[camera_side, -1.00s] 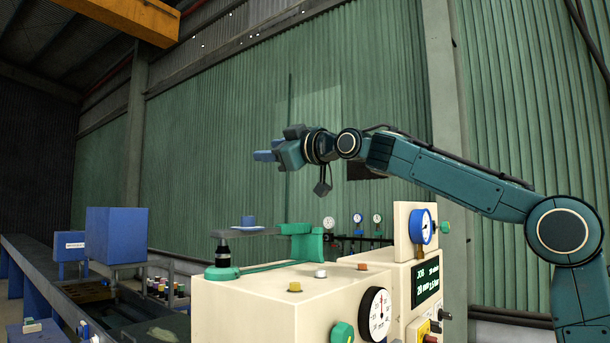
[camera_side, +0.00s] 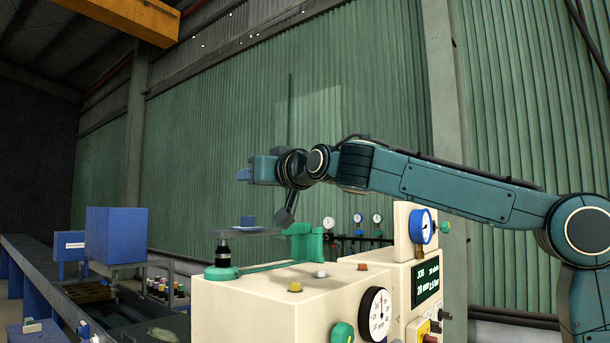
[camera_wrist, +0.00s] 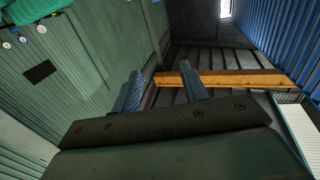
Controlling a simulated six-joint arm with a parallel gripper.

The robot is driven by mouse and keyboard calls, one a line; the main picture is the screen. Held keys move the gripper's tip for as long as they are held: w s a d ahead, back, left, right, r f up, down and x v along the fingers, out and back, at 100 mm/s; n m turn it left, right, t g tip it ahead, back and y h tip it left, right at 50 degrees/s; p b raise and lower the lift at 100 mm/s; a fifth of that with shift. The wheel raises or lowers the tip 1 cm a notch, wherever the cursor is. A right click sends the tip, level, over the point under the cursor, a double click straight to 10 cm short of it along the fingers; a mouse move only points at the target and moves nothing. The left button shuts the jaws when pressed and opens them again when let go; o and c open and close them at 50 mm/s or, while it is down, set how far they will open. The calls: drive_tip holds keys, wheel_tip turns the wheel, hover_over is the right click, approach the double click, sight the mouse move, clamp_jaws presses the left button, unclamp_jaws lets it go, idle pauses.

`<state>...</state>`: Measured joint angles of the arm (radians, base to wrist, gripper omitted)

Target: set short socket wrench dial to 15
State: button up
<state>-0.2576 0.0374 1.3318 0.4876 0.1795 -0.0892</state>
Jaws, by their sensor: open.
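My gripper (camera_side: 244,174) is open and empty, up in the air above the left part of a cream machine (camera_side: 245,305) in the side view. Its two fingers stand apart in the wrist view (camera_wrist: 162,88), with nothing between them. I cannot make out a short socket wrench in either view. A round white dial with a black rim (camera_side: 376,315) is on the machine's front. A blue-rimmed gauge (camera_side: 421,226) stands higher at the right. A dark screen (camera_side: 427,283) with small green text shows "JOB"; the rest is hard to read.
A blue box (camera_side: 117,235) and a rack of small bottles (camera_side: 166,290) are at the left. The air above is free.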

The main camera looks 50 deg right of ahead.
sight(248, 218)
drive_tip(key=shift+f, duration=0.6)
drive_tip(key=shift+f, duration=0.1)
drive_tip(key=shift+f, duration=3.35)
drive_tip(key=shift+x, duration=2.5)
drive_tip(key=shift+c, duration=0.2)
drive_tip(key=c, duration=0.8)
drive_tip(key=shift+m+g+h, duration=0.7)
drive_tip(key=shift+m+h, duration=0.6)
drive_tip(key=shift+h, duration=0.9)
